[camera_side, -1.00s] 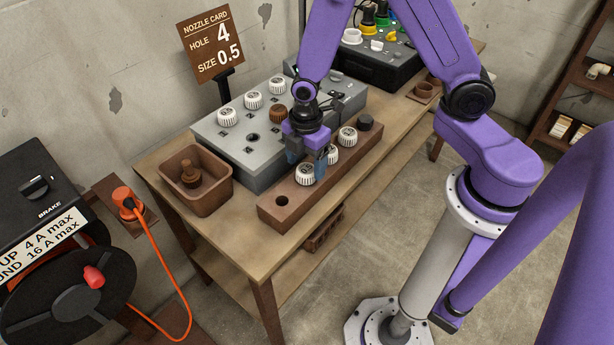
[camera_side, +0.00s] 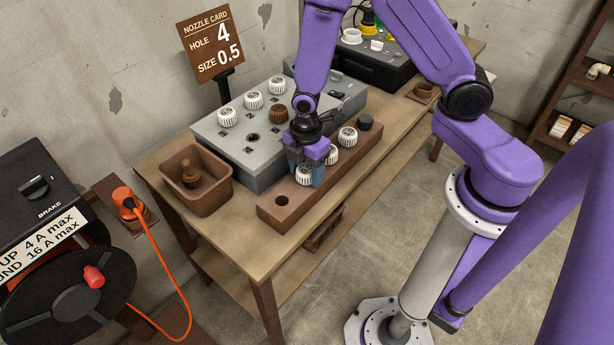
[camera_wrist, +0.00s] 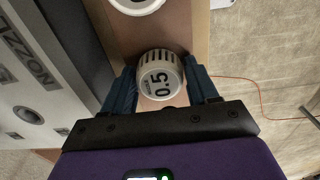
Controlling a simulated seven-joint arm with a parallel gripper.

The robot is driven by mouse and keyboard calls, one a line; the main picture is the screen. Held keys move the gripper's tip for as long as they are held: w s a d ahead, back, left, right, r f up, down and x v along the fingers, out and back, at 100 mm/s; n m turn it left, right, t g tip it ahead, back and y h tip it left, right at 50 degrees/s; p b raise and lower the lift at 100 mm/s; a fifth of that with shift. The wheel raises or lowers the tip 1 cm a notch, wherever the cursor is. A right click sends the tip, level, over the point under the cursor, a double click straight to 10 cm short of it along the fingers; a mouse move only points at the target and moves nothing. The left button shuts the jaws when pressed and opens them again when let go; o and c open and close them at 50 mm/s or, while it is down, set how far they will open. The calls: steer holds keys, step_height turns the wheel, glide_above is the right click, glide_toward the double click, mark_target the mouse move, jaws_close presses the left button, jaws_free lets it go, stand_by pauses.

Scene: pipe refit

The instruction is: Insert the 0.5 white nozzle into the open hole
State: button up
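The white nozzle marked 0.5 (camera_wrist: 160,80) sits in the brown rack, and it also shows in the side view (camera_side: 304,175), partly covered by a finger. My gripper (camera_wrist: 160,88) is lowered around it, with one blue finger on each side. The fingers look open and very close to the nozzle; I cannot tell whether they touch it. In the side view my gripper (camera_side: 305,170) is over the front part of the rack. The open hole (camera_side: 253,137) is a dark round opening in the top of the grey block (camera_side: 222,152), left of my gripper.
The brown rack (camera_side: 277,215) has an empty front hole and other white nozzles behind. A brown bin (camera_side: 208,205) holds a brown part. The card (camera_side: 212,42) reads hole 4, size 0.5.

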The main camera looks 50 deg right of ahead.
steer(key=c, duration=0.7)
steer(key=shift+r, duration=0.2)
steer(key=shift+r, duration=2.85)
step_height(320, 180, up, 12)
steer(key=w+a, duration=0.1)
steer(key=w, duration=1.6)
steer(key=shift+s+f, duration=0.15)
steer(key=shift+f, duration=1.7)
steer(key=shift+s+f, duration=0.1)
steer(key=shift+f, duration=1.75)
